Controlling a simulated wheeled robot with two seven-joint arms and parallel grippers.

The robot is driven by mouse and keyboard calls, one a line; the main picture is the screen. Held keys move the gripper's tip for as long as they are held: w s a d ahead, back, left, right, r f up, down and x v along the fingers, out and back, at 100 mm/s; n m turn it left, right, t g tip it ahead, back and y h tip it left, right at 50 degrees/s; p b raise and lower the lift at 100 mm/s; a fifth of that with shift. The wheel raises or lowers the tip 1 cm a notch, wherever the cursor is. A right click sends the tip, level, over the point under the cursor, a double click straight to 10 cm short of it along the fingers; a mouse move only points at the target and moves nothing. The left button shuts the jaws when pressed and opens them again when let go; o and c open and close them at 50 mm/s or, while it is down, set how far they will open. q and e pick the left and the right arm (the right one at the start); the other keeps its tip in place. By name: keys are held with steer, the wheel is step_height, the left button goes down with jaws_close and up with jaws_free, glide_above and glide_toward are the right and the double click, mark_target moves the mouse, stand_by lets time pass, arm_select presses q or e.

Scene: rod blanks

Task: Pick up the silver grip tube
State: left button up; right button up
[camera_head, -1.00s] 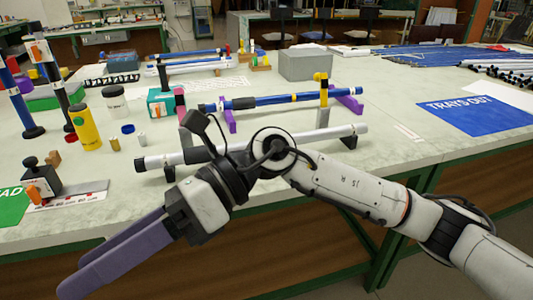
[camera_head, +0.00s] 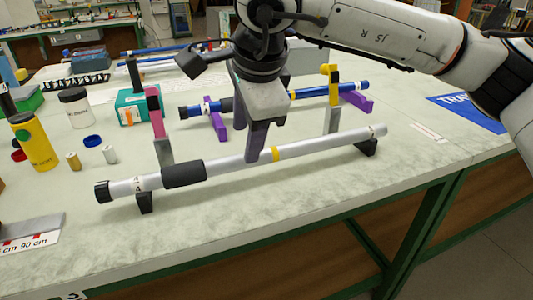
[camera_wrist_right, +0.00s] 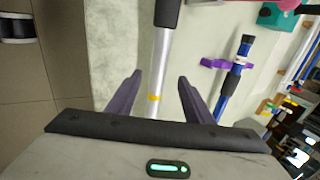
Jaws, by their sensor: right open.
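The silver grip tube (camera_head: 230,162) lies level across low black stands (camera_head: 144,202) near the table's front. It has a black end cap, a black grip sleeve (camera_head: 183,173) and a yellow band. My right gripper (camera_head: 257,152) points down over its middle, just left of the yellow band. In the right wrist view the gripper (camera_wrist_right: 160,77) is open, with one finger on each side of the tube (camera_wrist_right: 159,67). Whether the fingers touch it cannot be told. My left gripper is not in view.
A blue tube (camera_head: 310,93) lies behind on purple stands (camera_head: 217,124). Upright posts with pink (camera_head: 154,110) and yellow tops stand between the two tubes. A yellow bottle (camera_head: 33,143), a jar (camera_head: 74,108) and small cylinders are at left. The front table strip is clear.

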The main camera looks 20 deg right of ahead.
mark_target(239, 158)
steer(key=x, duration=0.7)
steer(key=shift+s+a+f+b, duration=0.15)
steer(key=shift+a+b, duration=0.25)
jaws_close()
